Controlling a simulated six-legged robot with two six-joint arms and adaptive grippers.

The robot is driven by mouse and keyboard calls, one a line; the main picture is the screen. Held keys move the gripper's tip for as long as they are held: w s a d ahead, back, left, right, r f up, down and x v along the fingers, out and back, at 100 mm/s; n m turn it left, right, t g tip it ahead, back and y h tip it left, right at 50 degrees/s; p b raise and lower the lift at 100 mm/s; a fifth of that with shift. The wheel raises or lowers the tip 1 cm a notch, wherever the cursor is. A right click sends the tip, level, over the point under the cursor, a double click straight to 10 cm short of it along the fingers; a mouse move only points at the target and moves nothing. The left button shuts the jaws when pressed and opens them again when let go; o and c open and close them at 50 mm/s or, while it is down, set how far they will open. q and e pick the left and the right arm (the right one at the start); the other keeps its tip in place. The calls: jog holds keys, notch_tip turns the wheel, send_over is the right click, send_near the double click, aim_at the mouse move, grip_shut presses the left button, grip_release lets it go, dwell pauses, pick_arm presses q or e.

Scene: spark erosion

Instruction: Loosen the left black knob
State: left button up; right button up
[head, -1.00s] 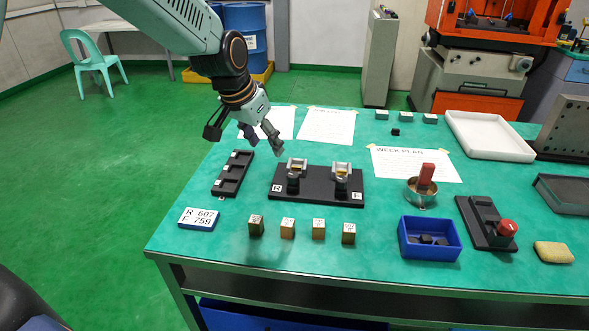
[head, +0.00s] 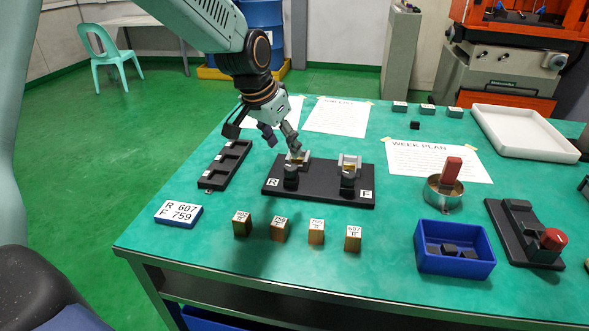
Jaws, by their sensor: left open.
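The left black knob (head: 291,176) stands at the front of the left clamp on a black fixture plate (head: 320,190), beside the letter R. The right black knob (head: 347,182) stands at the front of the other clamp, by the letter F. A silvery clamp block (head: 349,162) sits behind each knob. My left gripper (head: 284,138) hangs open just behind and above the left clamp, with one finger near its top. I cannot tell whether that finger touches the clamp. My right gripper is not in view.
Several small brass-coloured blocks (head: 279,230) stand in front of the plate. A black slotted tray (head: 227,165) and a number sign (head: 178,213) lie to the left. A blue bin (head: 453,262), a metal bowl (head: 444,203) and a red-knobbed fixture (head: 525,240) stand to the right.

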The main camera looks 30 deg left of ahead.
aim_at(289, 167)
pick_arm(q)
jog(key=b+x, duration=0.1)
jog(key=x, duration=0.5)
jog(key=shift+f+b, duration=0.35)
jog(key=shift+b, duration=0.05)
jog(key=shift+w+a+f, duration=0.3)
jog(key=shift+w+f, duration=0.05)
jog(key=shift+f, duration=0.3)
jog(key=shift+d+r, duration=0.1)
jog(key=shift+d, duration=0.05)
jog(key=shift+d, duration=0.1)
jog(key=shift+c, duration=0.3)
jog(key=c, duration=0.4)
grip_shut()
